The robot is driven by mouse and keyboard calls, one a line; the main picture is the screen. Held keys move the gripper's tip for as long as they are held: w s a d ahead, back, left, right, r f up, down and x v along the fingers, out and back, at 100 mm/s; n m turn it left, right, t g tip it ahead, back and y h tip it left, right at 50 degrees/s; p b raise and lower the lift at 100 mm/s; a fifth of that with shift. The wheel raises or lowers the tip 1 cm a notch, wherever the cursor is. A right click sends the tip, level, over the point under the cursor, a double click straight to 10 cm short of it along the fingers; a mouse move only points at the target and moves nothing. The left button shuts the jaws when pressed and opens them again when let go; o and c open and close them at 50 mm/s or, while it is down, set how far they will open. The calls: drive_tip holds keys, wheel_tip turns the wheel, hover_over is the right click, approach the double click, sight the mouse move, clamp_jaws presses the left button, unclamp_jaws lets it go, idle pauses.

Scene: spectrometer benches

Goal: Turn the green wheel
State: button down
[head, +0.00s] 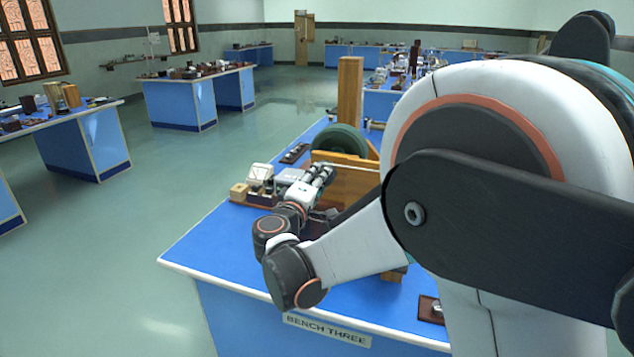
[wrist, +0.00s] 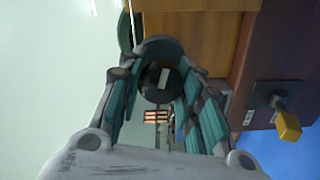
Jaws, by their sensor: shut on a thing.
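The green wheel (head: 340,140) stands upright behind a wooden board on the bench. Its upper part shows in the head view, and the board hides the rest. In the wrist view a strip of its green rim (wrist: 125,33) shows at the upper left. My gripper (head: 325,172) is in front of the board, close below the wheel. In the wrist view my gripper (wrist: 162,85) has its teal-padded fingers on both sides of a dark round knob (wrist: 160,49) and is shut on it. How the knob joins the wheel is hidden.
A wooden post (head: 350,92) rises behind the wheel. The wooden board (head: 348,184) stands beside my gripper. A small instrument (head: 259,177) and a wooden block (head: 238,192) are to its left. The blue bench top (head: 215,243) is clear at the front left.

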drive_tip(key=n, duration=0.4)
drive_tip(key=shift+f+n, duration=0.1)
drive_tip(key=shift+n, duration=0.2)
drive_tip(key=n, duration=0.4)
drive_tip(key=shift+f+n, duration=0.1)
drive_tip(key=shift+n, duration=0.2)
drive_tip(key=n, duration=0.9)
drive_tip(key=shift+s+d+f, duration=0.1)
drive_tip(key=shift+n, duration=0.3)
drive_tip(key=c, duration=1.1)
unclamp_jaws()
